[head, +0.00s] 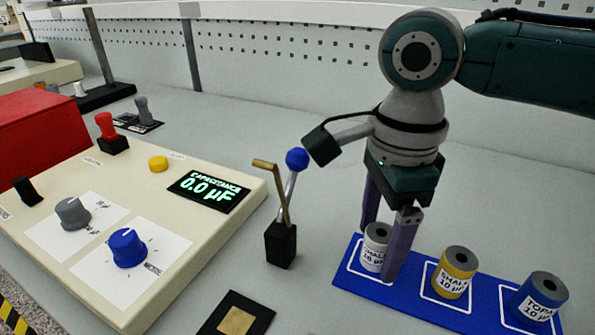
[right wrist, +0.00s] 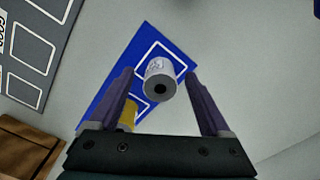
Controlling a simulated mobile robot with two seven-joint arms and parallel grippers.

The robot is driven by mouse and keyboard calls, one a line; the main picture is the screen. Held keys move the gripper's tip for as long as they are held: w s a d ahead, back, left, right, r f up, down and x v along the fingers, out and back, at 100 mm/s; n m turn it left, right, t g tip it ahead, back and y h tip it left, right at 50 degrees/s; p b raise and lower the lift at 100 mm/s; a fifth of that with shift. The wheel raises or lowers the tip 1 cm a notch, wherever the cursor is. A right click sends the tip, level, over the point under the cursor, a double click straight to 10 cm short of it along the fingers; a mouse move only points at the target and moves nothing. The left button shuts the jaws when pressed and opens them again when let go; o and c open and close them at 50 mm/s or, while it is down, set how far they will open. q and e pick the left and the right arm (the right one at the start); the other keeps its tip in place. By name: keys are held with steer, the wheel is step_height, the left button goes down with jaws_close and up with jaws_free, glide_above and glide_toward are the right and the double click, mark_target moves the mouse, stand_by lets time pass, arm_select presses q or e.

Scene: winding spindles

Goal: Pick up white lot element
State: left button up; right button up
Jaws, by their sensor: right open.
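The white lot element (head: 375,247) is a small cylinder with a dark hole in its top and a printed label. It stands upright in the left outlined slot of the blue mat (head: 398,297). My right gripper (head: 385,245) points down over it, open, with its purple fingers on either side and one finger partly covering it in the head view. In the right wrist view the white element (right wrist: 160,79) shows between the open fingers (right wrist: 163,85), apart from both. My left gripper is not in view.
A yellow element (head: 455,272) and a blue element (head: 540,300) stand upright in the other slots of the mat. Left of the mat is a black-based lever (head: 281,243) with a blue knob, beside a cream console (head: 150,200) with dials and a "0.0 µF" display.

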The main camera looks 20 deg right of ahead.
steer(key=shift+r, duration=0.1)
jaws_close()
stand_by(0.5)
